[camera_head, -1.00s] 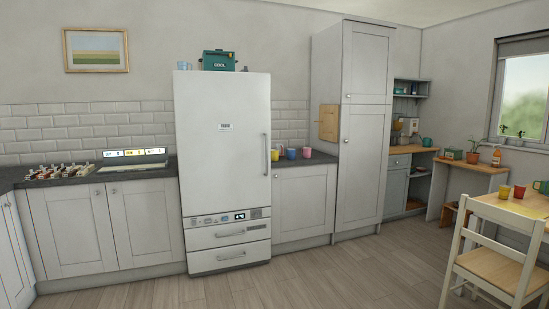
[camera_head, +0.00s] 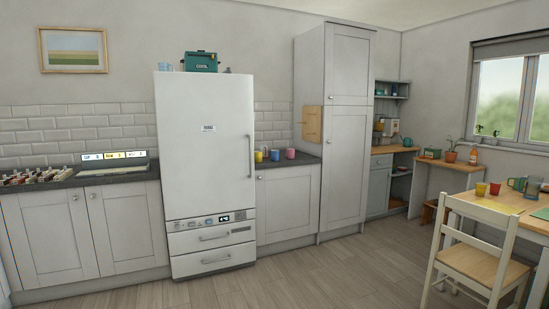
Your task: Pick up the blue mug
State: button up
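A blue mug (camera_head: 275,155) stands on the slate worktop (camera_head: 309,160), to the right of the fridge. It stands between a yellow mug (camera_head: 258,157) on its left and a pink mug (camera_head: 290,154) on its right. The mugs are small and far off in this view, and I cannot make out the blue mug's handle. My gripper is not in view.
The tall white fridge (camera_head: 205,135) stands left of the mugs, and a tall cupboard (camera_head: 345,140) stands right of them. A wooden chair (camera_head: 478,262) and a table (camera_head: 492,206) are at the right. The floor (camera_head: 330,275) in front of the worktop is clear.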

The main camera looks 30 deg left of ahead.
aim_at(273, 153)
jog(key=i+j+u, duration=0.3)
jog(key=i, duration=0.15)
jog(key=i+j+u, duration=0.3)
jog(key=i, duration=0.15)
jog(key=i+u, duration=0.3)
jog(key=i, duration=0.15)
jog(key=i+u, duration=0.1)
jog(key=i, duration=1.9)
